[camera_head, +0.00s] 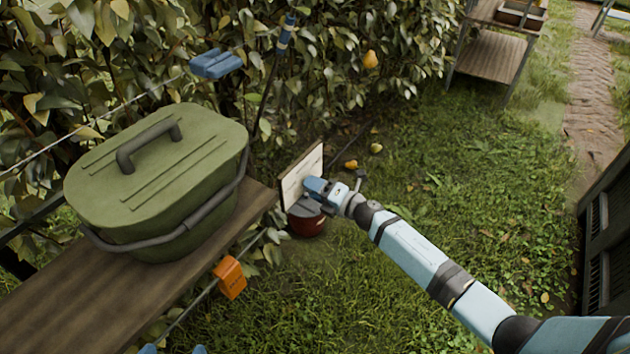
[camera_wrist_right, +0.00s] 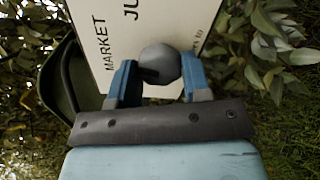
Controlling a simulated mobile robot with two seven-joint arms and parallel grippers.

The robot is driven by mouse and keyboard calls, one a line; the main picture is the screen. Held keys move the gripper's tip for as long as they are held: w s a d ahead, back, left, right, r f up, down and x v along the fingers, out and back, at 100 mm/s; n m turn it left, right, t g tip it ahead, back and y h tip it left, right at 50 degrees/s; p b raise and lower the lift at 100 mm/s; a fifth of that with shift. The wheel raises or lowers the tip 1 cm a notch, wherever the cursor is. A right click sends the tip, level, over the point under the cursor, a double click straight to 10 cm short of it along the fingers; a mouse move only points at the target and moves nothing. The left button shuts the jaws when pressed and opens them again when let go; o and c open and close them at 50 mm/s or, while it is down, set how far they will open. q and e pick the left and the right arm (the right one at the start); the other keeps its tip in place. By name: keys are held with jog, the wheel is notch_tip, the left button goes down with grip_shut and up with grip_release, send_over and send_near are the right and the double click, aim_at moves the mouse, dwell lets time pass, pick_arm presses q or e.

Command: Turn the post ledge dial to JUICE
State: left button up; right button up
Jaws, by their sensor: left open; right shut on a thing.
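The dial board (camera_head: 301,172) is a pale panel at the end of the wooden ledge (camera_head: 75,295) in the head view. In the right wrist view the board (camera_wrist_right: 172,20) shows the words MARKET, JU cut off at the edge, and smaller lettering at right. The grey dial knob (camera_wrist_right: 160,62) sits between the two blue fingers of my right gripper (camera_wrist_right: 158,86), which is shut on it. Where the dial points is unclear. In the head view my right gripper (camera_head: 315,187) is against the board. My left gripper (camera_head: 174,349) shows only blue fingertips at the bottom edge, apart and empty.
A green lidded box (camera_head: 160,180) stands on the ledge. An orange tag (camera_head: 230,278) and a blue clip (camera_head: 215,64) are on wires. A red-brown container (camera_head: 306,224) is below the board. Pears (camera_head: 351,164) lie on the grass. Open grass lies right of the board.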

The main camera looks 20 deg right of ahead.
pick_arm(q)
jog(key=p, duration=0.3)
jog(key=a+r+p, duration=0.1)
jog(key=p, duration=0.2)
jog(key=shift+s+g+y, duration=0.25)
jog(key=shift+g+y, duration=0.15)
pick_arm(e)
jog(key=m, duration=0.9)
jog(key=shift+r+m, duration=0.1)
jog(key=shift+m, duration=0.2)
jog(key=o, duration=0.9)
jog(key=shift+o, duration=0.2)
